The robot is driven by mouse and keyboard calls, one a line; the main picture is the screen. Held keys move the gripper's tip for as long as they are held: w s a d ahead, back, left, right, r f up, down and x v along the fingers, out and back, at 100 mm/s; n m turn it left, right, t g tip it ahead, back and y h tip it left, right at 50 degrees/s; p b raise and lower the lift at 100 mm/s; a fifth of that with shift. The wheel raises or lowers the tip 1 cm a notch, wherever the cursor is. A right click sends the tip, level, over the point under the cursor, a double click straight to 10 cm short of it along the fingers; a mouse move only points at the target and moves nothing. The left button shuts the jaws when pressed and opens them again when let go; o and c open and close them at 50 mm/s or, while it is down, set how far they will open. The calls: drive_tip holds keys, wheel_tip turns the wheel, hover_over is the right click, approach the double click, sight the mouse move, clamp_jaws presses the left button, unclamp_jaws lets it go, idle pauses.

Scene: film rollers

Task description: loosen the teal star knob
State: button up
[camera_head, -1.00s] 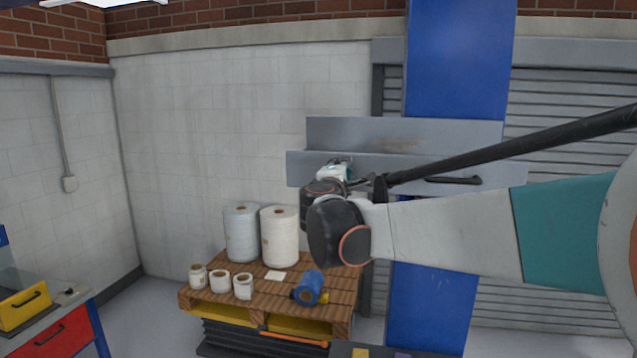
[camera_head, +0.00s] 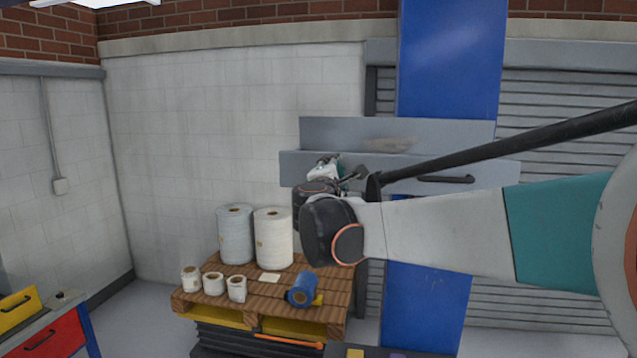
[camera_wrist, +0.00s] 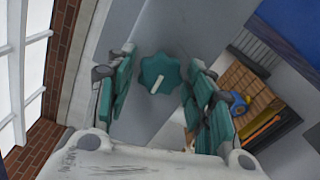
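The teal star knob (camera_wrist: 160,74) shows face-on in the wrist view, with a pale bar across its centre. It sits against a grey metal surface (camera_wrist: 175,38). My gripper (camera_wrist: 158,66) has its teal-padded fingers spread, one on each side of the knob. A narrow gap shows on both sides, and I cannot tell how deep the knob lies between the fingertips. In the head view my gripper (camera_head: 324,172) is small, in front of the grey panel (camera_head: 400,133). The knob cannot be made out there.
A blue column (camera_head: 450,60) stands behind the grey panel, which has a dark handle (camera_head: 446,179). A drawer cabinet (camera_head: 55,335) stands at lower left.

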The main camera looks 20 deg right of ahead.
drive_tip(key=shift+s, duration=0.1)
drive_tip(key=v, duration=1.2)
